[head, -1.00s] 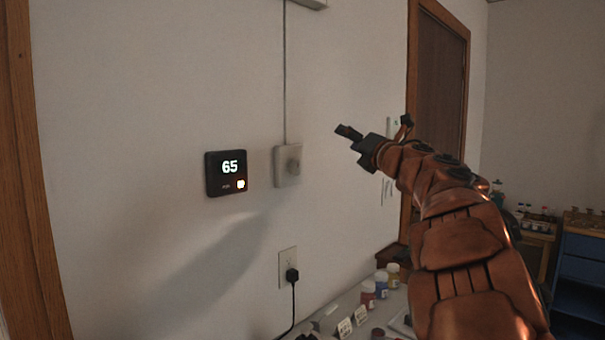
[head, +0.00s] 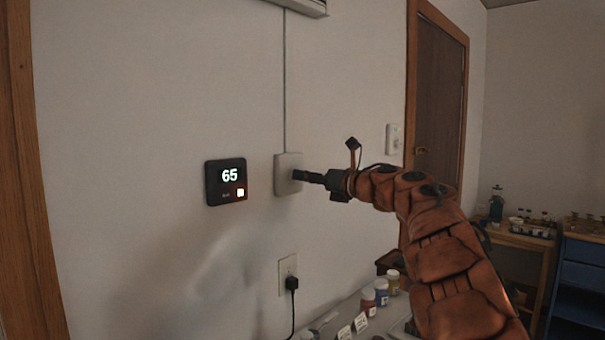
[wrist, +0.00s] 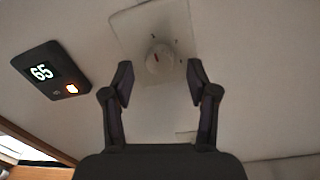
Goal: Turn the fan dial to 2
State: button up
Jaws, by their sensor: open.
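The fan dial (wrist: 159,59) is a round pale knob on a light wall plate (head: 286,162), with a thin cable running up the wall from the plate. In the head view my gripper hides the knob. My gripper (head: 297,175) points left at the plate, its tips at or very near it. In the wrist view my gripper (wrist: 160,82) is open, with one finger on each side and the knob just beyond and between the tips. I cannot read the setting.
A black thermostat (head: 226,181) showing 65 is on the wall left of the plate. An outlet with a black plug (head: 291,283) is below. Paint jars (head: 381,291) stand on a table below. Another wall switch (head: 394,139) is by the brown door (head: 437,95).

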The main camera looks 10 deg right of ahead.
jog(key=shift+x, duration=1.25)
jog(key=shift+p, duration=0.3)
grip_shut()
